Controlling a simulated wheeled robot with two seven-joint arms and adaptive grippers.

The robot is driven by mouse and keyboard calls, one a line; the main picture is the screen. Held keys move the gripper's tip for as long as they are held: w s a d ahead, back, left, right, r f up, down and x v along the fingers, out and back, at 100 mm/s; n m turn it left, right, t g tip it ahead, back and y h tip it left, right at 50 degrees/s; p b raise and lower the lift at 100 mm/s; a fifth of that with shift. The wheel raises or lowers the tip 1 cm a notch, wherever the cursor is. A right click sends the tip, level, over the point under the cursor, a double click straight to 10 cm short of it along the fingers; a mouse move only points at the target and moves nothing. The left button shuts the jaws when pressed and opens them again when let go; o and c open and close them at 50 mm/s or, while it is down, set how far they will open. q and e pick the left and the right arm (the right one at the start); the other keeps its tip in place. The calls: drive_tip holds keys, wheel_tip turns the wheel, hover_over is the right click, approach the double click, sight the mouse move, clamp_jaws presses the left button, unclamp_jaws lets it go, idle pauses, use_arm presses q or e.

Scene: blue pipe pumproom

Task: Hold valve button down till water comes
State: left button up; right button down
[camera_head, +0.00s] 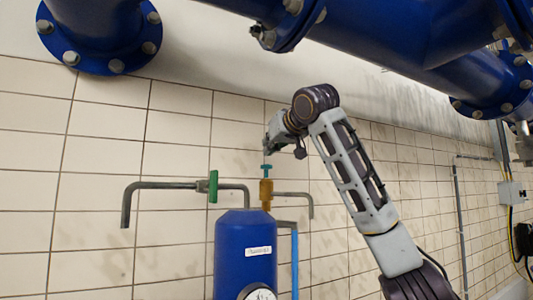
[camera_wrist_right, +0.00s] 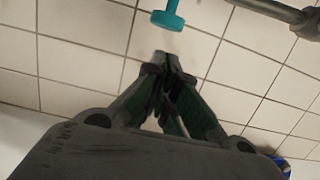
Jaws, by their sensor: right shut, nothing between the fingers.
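The knob also shows in the right wrist view (camera_wrist_right: 168,18), just beyond my fingertips. My right gripper (camera_head: 268,149) is above the knob, pointing down. In the right wrist view its fingers (camera_wrist_right: 166,60) are closed together and empty, with a visible gap in the picture between tips and knob. A bright blue vertical strip (camera_head: 294,262) runs down below a short grey spout; I cannot tell whether it is water or a tube. My left gripper is out of view.
The blue tank (camera_head: 244,250) has a white label and a gauge (camera_head: 260,293). A grey pipe with a green handle (camera_head: 213,186) extends left. Large blue flanged pipes (camera_head: 390,30) cross overhead. A tiled wall is close behind. A grey box (camera_head: 511,193) is at right.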

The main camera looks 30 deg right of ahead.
drive_tip(key=b+v, duration=0.2)
drive_tip(key=v, duration=0.7)
drive_tip(key=shift+d, duration=0.45)
drive_tip(key=shift+w+a+f, duration=0.1)
drive_tip(key=shift+w, duration=0.05)
